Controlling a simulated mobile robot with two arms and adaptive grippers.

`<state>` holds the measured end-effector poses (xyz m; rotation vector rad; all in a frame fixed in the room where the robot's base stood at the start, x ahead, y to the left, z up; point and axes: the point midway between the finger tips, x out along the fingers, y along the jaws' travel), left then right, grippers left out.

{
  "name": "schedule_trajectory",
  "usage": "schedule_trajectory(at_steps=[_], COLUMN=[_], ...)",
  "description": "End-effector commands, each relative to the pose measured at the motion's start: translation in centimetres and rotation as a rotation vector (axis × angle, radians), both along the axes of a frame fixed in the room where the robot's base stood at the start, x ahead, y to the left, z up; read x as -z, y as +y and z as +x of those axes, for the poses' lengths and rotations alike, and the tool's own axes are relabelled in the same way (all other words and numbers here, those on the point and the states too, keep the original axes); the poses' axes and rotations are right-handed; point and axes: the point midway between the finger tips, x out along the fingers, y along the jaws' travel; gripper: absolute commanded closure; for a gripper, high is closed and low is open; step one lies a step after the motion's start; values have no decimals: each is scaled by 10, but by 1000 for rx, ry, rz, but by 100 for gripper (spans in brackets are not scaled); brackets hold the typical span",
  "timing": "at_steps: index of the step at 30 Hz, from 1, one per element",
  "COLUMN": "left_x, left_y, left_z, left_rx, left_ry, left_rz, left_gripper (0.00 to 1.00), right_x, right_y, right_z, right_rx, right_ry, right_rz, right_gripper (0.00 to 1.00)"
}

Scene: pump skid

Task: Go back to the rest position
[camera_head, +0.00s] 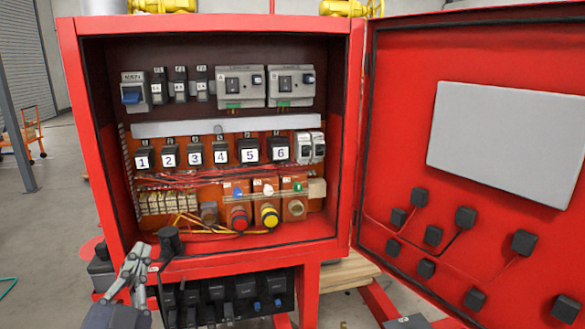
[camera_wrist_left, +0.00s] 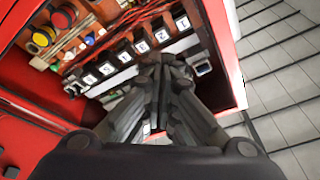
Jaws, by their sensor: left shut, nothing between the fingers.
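My left gripper (camera_head: 138,262) is at the lower left of the head view, in front of the lower left edge of the open red cabinet (camera_head: 205,262). It is shut and empty. In the left wrist view the closed fingers (camera_wrist_left: 165,75) point toward the cabinet interior, with the numbered black modules (camera_wrist_left: 130,57) behind them. My right gripper is not in either view.
The cabinet door (camera_head: 400,120) stands open to the right, with a grey plate and several black blocks on it. Inside are numbered modules (camera_head: 195,154), wires, and red (camera_head: 239,217) and yellow (camera_head: 269,215) buttons. A black box row (camera_head: 215,297) sits below.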

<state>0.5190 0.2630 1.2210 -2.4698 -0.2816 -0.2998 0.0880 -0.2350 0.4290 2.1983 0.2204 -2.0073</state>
Motion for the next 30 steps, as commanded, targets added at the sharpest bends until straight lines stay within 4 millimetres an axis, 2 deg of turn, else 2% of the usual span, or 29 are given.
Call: schedule_trajectory(at_steps=[1, 3, 5, 6, 9, 12, 15, 18, 22, 24, 26, 30], left_x=[39, 92, 137, 166, 232, 284, 321, 349, 372, 396, 415, 464], left_y=[7, 13, 14, 13, 5, -8, -23, -40, -61, -59, -59, -61], left_z=[-3, -11, -24, -35, -72, -115, -158, -201, -253, -240, -236, -231], left_rx=[-26, -60, -84, -98, -125, -138, -138, -131, -112, -119, -120, -125], left_ry=[118, 283, 424, 518, 752, 967, 1152, 1320, 1512, 1505, 1511, 1530], left_rz=[-69, -153, -219, -258, -347, -418, -473, -519, -567, -557, -556, -553], left_gripper=[100, 100, 100, 100, 100, 100, 100, 100, 100, 100, 100, 100], right_x=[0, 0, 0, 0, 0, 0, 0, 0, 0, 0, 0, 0], right_y=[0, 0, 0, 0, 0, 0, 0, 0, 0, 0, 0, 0], right_z=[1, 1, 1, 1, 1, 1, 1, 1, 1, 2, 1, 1], right_rx=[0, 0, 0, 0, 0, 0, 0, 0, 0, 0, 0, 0], right_ry=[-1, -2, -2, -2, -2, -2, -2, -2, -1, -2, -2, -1], right_rz=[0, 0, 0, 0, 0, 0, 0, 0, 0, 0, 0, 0], right_gripper=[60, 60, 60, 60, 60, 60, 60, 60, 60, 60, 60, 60])
